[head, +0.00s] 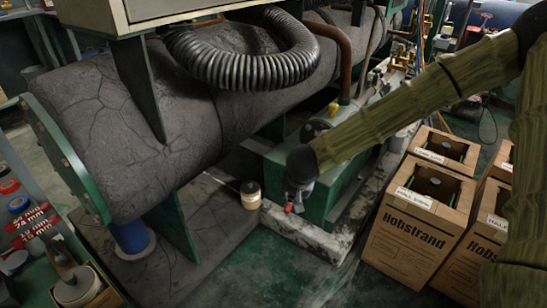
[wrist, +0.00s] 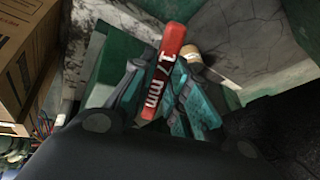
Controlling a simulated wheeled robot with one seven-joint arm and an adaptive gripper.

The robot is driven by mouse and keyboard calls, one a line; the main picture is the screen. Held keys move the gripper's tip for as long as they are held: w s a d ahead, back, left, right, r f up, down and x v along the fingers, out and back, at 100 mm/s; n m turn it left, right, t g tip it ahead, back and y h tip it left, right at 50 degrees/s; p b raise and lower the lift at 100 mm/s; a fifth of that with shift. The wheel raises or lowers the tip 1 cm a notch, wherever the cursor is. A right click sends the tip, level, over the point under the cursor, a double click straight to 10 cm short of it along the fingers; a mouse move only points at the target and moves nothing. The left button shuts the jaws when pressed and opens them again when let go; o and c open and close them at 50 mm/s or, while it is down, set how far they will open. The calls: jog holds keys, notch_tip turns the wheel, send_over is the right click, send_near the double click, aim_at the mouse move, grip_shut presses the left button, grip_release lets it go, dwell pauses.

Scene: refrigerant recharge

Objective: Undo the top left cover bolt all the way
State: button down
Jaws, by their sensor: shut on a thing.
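My gripper (head: 297,192) is low in front of the green box-shaped housing (head: 322,205) under the large grey cylinder. In the wrist view my gripper (wrist: 155,98) is shut on a red tool (wrist: 165,68) with white lettering that looks like "17 mm". The tool's red end also shows just below the gripper in the head view (head: 289,208). The top left cover bolt cannot be made out in either view; the gripper and arm cover part of the housing. I cannot tell whether the tool touches a bolt.
Cardboard boxes (head: 412,235) stand close on the right. Red tool labels (head: 32,222) lie on a bench at far left. Dark green floor (head: 290,275) in front is clear.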

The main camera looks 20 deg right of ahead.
jog(key=shift+w+d+m+t+h, duration=0.45)
jog(key=shift+w+m+t+h, duration=0.3)
jog(key=shift+m, duration=0.45)
jog(key=h, duration=0.1)
jog(key=w+m, duration=0.1)
jog(key=m+t+h, duration=0.1)
jog(key=shift+w+d+r+h, duration=0.15)
jog(key=shift+d+r+h, duration=0.15)
jog(key=shift+d+h, duration=0.05)
jog(key=m+h, duration=0.1)
jog(key=w+m+h, duration=0.1)
jog(key=shift+w+r+t+h, duration=0.3)
jog(key=shift+r+t, duration=0.05)
jog(key=shift+r, duration=0.05)
jog(key=w+a+r+m+t+h+b, duration=0.2)
jog(key=w+r+h, duration=0.4)
jog(key=w, duration=0.2)
jog(key=shift+w+m+t+h+b, duration=0.15)
jog(key=shift+m+t+h+b, duration=0.15)
jog(key=shift+h+b, duration=0.1)
jog(key=shift+f, duration=0.1)
